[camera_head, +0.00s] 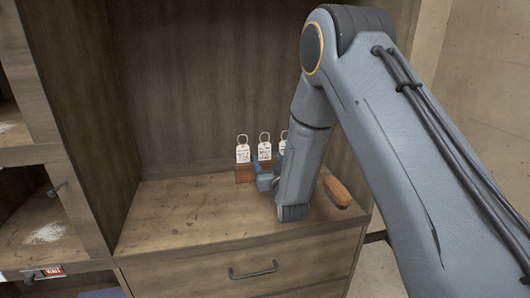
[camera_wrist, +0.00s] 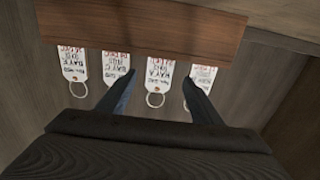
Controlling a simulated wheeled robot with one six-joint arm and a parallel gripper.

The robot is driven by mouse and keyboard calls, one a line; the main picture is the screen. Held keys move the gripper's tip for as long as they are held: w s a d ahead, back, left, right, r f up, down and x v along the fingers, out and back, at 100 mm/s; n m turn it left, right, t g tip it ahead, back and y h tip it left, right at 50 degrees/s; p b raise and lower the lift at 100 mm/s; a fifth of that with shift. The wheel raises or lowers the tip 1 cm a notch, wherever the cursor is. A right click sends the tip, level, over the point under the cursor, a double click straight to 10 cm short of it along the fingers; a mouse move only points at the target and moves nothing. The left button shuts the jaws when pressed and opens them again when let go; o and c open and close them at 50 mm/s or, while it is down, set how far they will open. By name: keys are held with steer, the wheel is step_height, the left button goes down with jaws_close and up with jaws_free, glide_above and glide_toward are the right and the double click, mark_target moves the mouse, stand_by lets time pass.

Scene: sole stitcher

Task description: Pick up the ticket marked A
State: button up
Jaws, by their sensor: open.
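Several white tickets with wire rings stand in a row in a brown wooden block (camera_wrist: 150,27). In the wrist view they appear upside down. The ticket between my fingers (camera_wrist: 160,74) seems to read "BAY A", but the print is small. Its ring hangs clear below it in that view. My gripper (camera_wrist: 160,88) is open, with one finger on each side of this ticket, and I see no grip on it. The left finger is close to a neighbouring ticket (camera_wrist: 117,66) that seems to read "BAY C". In the head view my arm hides part of the row.
The block stands on a wooden cabinet shelf (camera_head: 180,215) with a back panel and a side wall. A brown brush-like object (camera_head: 337,190) lies right of my arm. A drawer with a handle (camera_head: 253,271) is below. The shelf's left part is clear.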

mark_target(265, 152)
steer(key=x, duration=0.3)
steer(key=shift+w, duration=0.15)
steer(key=c, duration=1.1)
steer(key=shift+r, duration=0.15)
